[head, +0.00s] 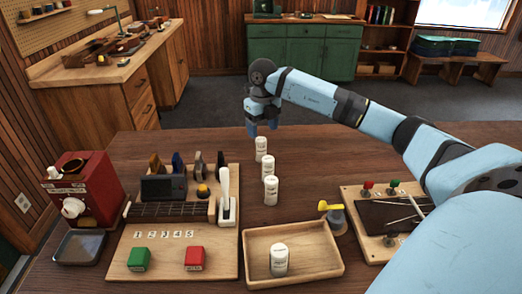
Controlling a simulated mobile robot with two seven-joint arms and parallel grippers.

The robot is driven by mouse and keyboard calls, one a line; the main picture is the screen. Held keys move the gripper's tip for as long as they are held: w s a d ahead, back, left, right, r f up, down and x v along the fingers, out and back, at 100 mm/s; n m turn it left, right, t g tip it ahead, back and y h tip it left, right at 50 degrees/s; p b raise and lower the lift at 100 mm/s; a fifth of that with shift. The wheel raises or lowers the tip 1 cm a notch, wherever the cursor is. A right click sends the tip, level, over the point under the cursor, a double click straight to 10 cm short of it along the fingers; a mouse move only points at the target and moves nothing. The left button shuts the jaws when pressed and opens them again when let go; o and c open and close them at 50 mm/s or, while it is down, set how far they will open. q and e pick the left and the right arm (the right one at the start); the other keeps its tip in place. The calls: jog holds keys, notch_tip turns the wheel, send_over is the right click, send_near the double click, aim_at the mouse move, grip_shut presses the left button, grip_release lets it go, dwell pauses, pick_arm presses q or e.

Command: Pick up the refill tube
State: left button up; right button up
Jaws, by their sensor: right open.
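Several white refill tubes with dark print are in the head view. Three stand upright in a row on the table: a far tube (261,147), a middle tube (268,165) and a near tube (271,190). Another tube (279,260) stands upright in a shallow wooden tray (323,272). My right gripper (263,129) points down, open and empty, at the far end of the row. It appears just above or behind the far tube; its exact depth is hard to tell. My left gripper is out of view.
A red dispenser (85,190) and grey tray (79,247) stand left. A wooden board (213,245) carries green and red buttons and a white lever (226,196). A yellow-topped item (332,214) and a board with knobs (352,201) are right. The far left tabletop is clear.

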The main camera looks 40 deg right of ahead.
aim_at(261, 139)
jog(key=shift+a+f+p, duration=0.2)
jog(key=shift+f, duration=1.3)
jog(key=shift+a+f+p, duration=0.15)
jog(key=shift+f, duration=1.3)
jog(key=shift+s, duration=0.1)
jog(key=c, duration=1)
jog(key=shift+r, duration=0.1)
